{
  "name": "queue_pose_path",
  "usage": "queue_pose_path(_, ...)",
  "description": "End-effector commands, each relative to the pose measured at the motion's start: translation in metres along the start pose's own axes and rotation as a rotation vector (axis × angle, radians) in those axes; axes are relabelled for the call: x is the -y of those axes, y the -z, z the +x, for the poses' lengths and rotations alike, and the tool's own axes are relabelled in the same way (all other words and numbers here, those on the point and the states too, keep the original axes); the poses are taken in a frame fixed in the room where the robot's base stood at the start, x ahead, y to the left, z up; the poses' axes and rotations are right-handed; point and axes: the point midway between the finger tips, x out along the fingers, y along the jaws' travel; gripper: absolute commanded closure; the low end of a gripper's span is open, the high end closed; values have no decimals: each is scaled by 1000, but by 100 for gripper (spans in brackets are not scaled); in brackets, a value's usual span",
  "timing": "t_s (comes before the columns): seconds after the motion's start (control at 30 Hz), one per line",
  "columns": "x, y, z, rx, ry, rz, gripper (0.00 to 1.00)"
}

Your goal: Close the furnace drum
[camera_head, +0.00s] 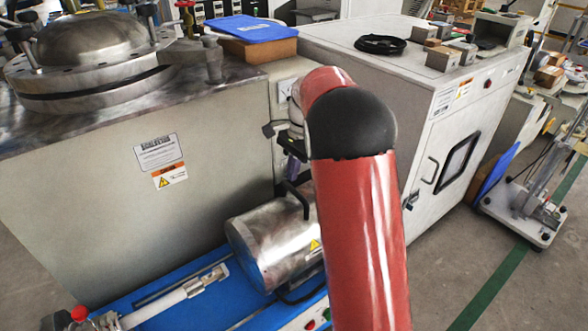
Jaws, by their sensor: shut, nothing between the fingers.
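A shiny metal drum (262,250) lies on its side on a blue bench (190,318), with a yellow warning label and a black handle on top. My red arm covers its right end, so I cannot tell whether the drum is fully shut. My gripper (293,172) points down just above the black handle. It is shut and empty, and partly hidden by my forearm. I cannot tell whether its tips touch the handle.
A large grey tank with a domed metal lid (92,38) stands behind the bench at left. A white cabinet (372,92) stands behind my arm at right. A white rod (175,300) lies on the bench. A wheeled stand (522,215) is at far right, with open floor before it.

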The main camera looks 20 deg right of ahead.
Motion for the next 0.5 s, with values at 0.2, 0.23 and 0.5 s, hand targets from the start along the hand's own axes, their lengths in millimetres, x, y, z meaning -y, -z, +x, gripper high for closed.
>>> queue_pose_path(0.2, 0, -12, 2, 1, -2, -2, 100)
queue_pose_path(0.23, 0, -16, 3, 2, -3, -4, 100)
queue_pose_path(0.5, 3, -84, 16, 6, -5, -10, 100)
